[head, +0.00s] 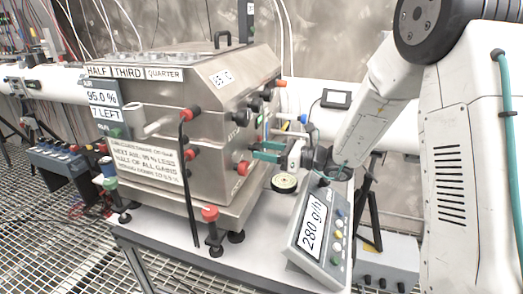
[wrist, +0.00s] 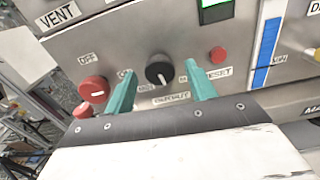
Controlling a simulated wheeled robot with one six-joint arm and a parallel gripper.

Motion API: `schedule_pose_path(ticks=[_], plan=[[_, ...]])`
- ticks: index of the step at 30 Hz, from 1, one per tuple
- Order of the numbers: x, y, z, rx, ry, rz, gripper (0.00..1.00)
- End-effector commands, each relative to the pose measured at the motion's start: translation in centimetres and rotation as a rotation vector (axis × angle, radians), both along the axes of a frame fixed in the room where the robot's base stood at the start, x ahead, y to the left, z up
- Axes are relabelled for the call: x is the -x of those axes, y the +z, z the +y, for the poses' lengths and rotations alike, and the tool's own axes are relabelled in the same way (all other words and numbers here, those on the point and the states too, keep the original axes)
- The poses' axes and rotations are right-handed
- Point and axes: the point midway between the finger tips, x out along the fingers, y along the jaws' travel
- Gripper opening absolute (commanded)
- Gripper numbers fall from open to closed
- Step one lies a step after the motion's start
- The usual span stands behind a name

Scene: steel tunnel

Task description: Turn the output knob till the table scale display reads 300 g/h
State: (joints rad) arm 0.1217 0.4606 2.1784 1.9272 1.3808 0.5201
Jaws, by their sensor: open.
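The output knob (wrist: 159,70) is a round black knob with a white pointer mark on a steel panel, above a label that seems to read OUTPUT. In the wrist view my gripper (wrist: 161,74) is open, with one teal finger on each side of the knob and a gap showing on both sides. In the head view my gripper (head: 270,151) is at the right face of the steel machine, and I cannot make out the knob there. The table scale (head: 322,240) stands at the table's front right, and its tilted display (head: 313,226) reads 280 g/h.
A red knob (wrist: 94,89) sits left of the output knob, and a red button (wrist: 218,55) sits to its right. A lit green display (wrist: 216,12) is above. The steel machine (head: 215,130) carries several other knobs. A round dial (head: 285,182) lies beside it.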

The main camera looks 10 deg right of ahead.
Motion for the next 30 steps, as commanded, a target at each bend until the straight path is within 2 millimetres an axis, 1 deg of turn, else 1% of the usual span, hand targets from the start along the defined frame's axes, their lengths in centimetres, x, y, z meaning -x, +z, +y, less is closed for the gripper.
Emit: schedule_pose_path(ticks=[1,6,9,12,23,25,26,28,29,30], plan=[[0.5,0.0,-1.0,0.000,-0.004,0.001,0.56],[1.9,0.0,-3.5,-0.002,-0.004,0.001,0.56],[2.6,0.0,-4.5,-0.001,-0.003,0.002,0.56],[2.9,0.0,-5.0,0.000,-0.001,0.001,0.56],[3.0,0.0,-5.2,0.004,0.000,-0.006,0.56],[3.3,-0.4,-5.0,0.034,0.016,-0.027,0.56],[3.8,-0.7,-4.8,0.054,0.037,-0.031,0.56],[5.3,-1.9,-4.2,0.110,0.104,-0.041,0.56],[6.2,-2.4,-3.9,0.139,0.141,-0.048,0.56],[7.6,-2.6,-3.5,0.186,0.199,-0.068,0.56]])
